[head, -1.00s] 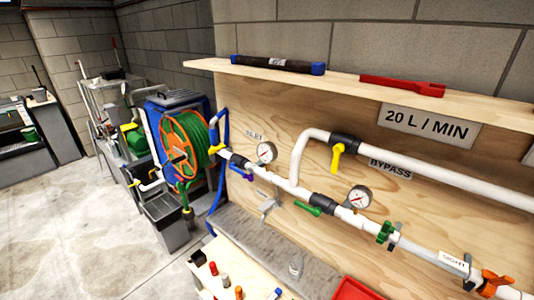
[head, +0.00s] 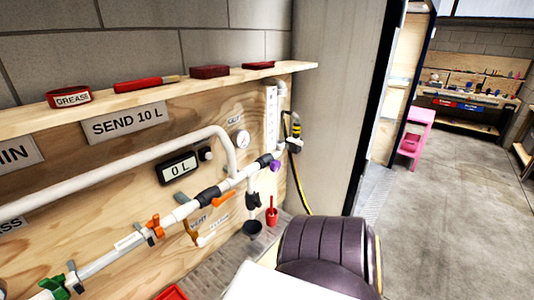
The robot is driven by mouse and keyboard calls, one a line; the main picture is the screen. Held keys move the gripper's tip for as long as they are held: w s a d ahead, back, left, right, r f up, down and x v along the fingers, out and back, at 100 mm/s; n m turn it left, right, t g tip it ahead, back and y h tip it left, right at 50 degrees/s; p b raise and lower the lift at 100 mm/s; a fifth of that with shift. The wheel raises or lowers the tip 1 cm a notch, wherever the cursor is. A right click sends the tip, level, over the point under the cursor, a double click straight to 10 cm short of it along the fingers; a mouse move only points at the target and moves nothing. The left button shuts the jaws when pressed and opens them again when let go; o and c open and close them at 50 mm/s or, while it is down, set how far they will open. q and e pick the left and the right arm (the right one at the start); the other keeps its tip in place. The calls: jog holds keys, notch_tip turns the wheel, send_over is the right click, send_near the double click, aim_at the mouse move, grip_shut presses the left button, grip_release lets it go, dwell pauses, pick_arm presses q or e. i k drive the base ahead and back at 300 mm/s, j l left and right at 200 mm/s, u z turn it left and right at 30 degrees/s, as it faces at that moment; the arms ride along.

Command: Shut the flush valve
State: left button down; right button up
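A white pipe run (head: 104,262) crosses the plywood board. It carries an orange-handled valve (head: 155,227), an orange lever (head: 223,199) lying roughly along the pipe, and a purple knob (head: 275,166) near its right end. A green-handled valve (head: 54,287) is at the lower left. A brownish handle (head: 189,232) hangs below the pipe, beside a small white branch pipe (head: 213,234). Small labels there are too blurred to read surely, so I cannot tell which valve is the flush valve. Neither of my grippers is in view.
A display (head: 180,169) reads 0 L. A shelf (head: 130,98) above holds red items. Open floor (head: 450,220) lies right.

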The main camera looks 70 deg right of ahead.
aim_at(259, 200)
jog(key=k+z, duration=0.1)
jog(key=z, duration=2)
jog(key=k+l+z, duration=0.1)
jog(key=z, duration=0.15)
